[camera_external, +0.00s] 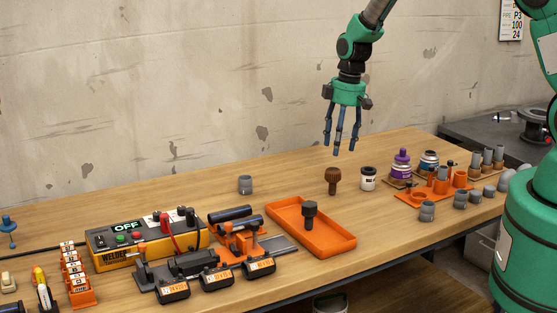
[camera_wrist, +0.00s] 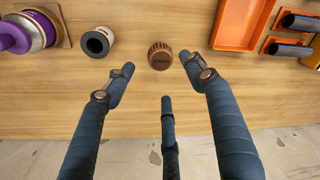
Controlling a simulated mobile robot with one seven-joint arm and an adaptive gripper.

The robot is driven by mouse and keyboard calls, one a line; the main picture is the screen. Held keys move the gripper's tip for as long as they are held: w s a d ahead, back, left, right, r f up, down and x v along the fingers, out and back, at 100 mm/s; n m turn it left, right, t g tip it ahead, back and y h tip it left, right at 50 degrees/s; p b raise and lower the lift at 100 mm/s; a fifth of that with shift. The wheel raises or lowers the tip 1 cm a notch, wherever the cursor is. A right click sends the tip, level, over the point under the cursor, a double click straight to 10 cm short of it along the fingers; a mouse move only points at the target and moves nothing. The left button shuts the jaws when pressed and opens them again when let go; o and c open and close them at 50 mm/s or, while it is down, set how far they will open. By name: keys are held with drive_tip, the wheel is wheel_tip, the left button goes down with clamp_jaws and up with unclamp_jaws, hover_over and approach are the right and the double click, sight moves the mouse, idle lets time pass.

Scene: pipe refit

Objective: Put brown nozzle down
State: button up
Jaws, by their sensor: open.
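The brown nozzle (camera_external: 332,181) stands upright on the wooden table, between the orange tray and a white jar. In the wrist view the brown nozzle (camera_wrist: 160,56) shows from above as a ribbed round cap, beyond the fingertips and apart from them. My gripper (camera_external: 342,148) is above the table over the nozzle, with its fingers pointing down, spread and empty. In the wrist view my gripper (camera_wrist: 166,85) shows three dark fingers with nothing between them.
The orange tray (camera_external: 335,246) holds a black nozzle (camera_external: 309,214). A white jar (camera_external: 368,178) and a purple bottle (camera_external: 401,165) stand to the right. A grey fitting (camera_external: 245,185) stands left. The welder box (camera_external: 130,247) is further left. Bare wood surrounds the nozzle.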

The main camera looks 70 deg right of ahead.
drive_tip(key=s+a+r+t, duration=0.1)
drive_tip(key=s+a+r, duration=0.2)
drive_tip(key=a+r, duration=0.95)
drive_tip(key=s+a+r+t, duration=0.1)
drive_tip(key=s+a+r, duration=0.1)
drive_tip(key=a+r, duration=1.05)
drive_tip(key=s+a+r, duration=0.4)
drive_tip(key=s, duration=0.4)
drive_tip(key=s+a+r+t, duration=0.1)
drive_tip(key=s+a+r, duration=0.3)
drive_tip(key=s, duration=0.4)
drive_tip(key=s+a+r+t, duration=0.1)
drive_tip(key=s+a+r, duration=0.3)
drive_tip(key=s+r, duration=0.2)
drive_tip(key=shift+s+a, duration=0.4)
drive_tip(key=shift+s, duration=0.55)
wheel_tip(320, 180, down, 3)
drive_tip(key=b, duration=0.3)
drive_tip(key=shift+f, duration=0.1)
drive_tip(key=shift+o, duration=0.6)
